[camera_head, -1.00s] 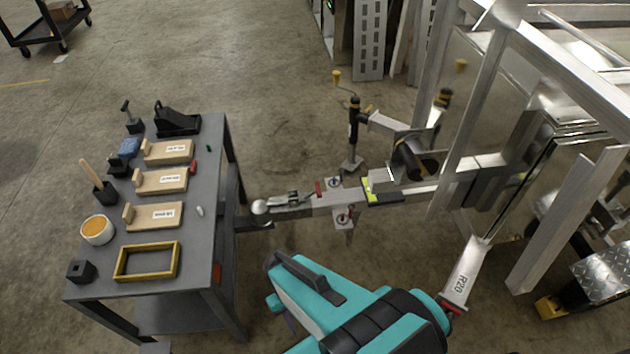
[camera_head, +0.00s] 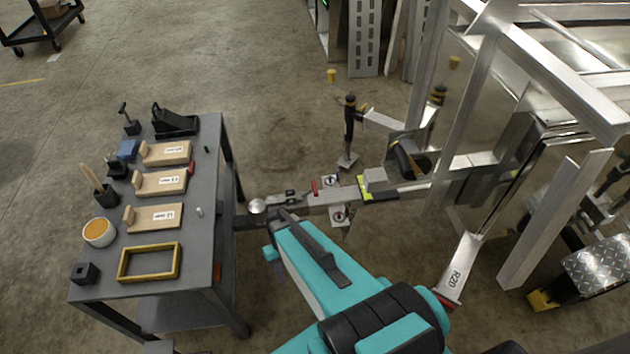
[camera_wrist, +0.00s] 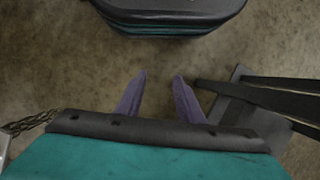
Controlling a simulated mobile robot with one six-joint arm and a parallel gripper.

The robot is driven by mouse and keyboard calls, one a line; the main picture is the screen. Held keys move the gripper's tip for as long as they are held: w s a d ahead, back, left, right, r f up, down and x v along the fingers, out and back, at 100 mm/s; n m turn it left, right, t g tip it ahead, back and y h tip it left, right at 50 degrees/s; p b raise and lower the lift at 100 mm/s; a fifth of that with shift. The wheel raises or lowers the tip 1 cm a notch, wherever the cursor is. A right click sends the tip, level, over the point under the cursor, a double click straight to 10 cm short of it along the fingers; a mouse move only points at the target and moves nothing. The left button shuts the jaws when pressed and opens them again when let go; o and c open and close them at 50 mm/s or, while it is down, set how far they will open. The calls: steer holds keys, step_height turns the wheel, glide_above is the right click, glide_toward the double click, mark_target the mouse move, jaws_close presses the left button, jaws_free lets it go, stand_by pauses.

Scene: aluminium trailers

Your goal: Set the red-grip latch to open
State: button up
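The small red grip (camera_head: 314,187) of a latch stands on top of the trailer's silver drawbar, behind the coupler nose (camera_head: 257,207), in the head view. It looks roughly upright, but it is too small to tell the latch's position. My gripper's purple fingers (camera_wrist: 157,78) are apart and empty in the wrist view, over the concrete floor. In the head view my gripper is mostly hidden by my teal arm, below and in front of the coupler, apart from the red grip.
A grey table (camera_head: 205,250) with wooden holders, a yellow frame (camera_head: 150,263) and a cup (camera_head: 99,232) stands left of the coupler. A jack post (camera_head: 349,125) rises behind the drawbar. Trailer frame rails (camera_head: 555,220) fill the right. Floor beyond the table is open.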

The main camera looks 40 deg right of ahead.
steer(key=w+d+r+m+t+p, duration=0.1)
steer(key=w+d+r+p, duration=0.1)
steer(key=w+d+r, duration=0.45)
steer(key=w+d+r+m+t+p, duration=0.15)
steer(key=w+d+r, duration=0.25)
steer(key=w+d, duration=0.45)
step_height(320, 180, up, 10)
steer(key=r+m+t+p, duration=0.1)
steer(key=t+p, duration=0.1)
steer(key=p, duration=0.1)
glide_above(315, 183)
steer(key=d, duration=0.2)
steer(key=shift+s+a+f, duration=0.15)
steer(key=shift+s+f, duration=0.1)
steer(key=shift+s, duration=0.05)
steer(key=shift+f, duration=0.15)
steer(key=shift+w+a+f+p, duration=0.15)
steer(key=shift+a+f+p, duration=0.35)
steer(key=shift+f, duration=1.75)
steer(key=shift+w+a+f+p, duration=0.15)
steer(key=shift+f+p, duration=0.7)
steer(key=shift+f, duration=1.4)
steer(key=shift+w+a+f+p, duration=0.15)
steer(key=shift+a+f+p, duration=0.35)
steer(key=shift+f, duration=1.75)
steer(key=shift+d, duration=0.15)
steer(key=shift+c, duration=0.3)
jaws_close()
steer(key=shift+d, duration=0.15)
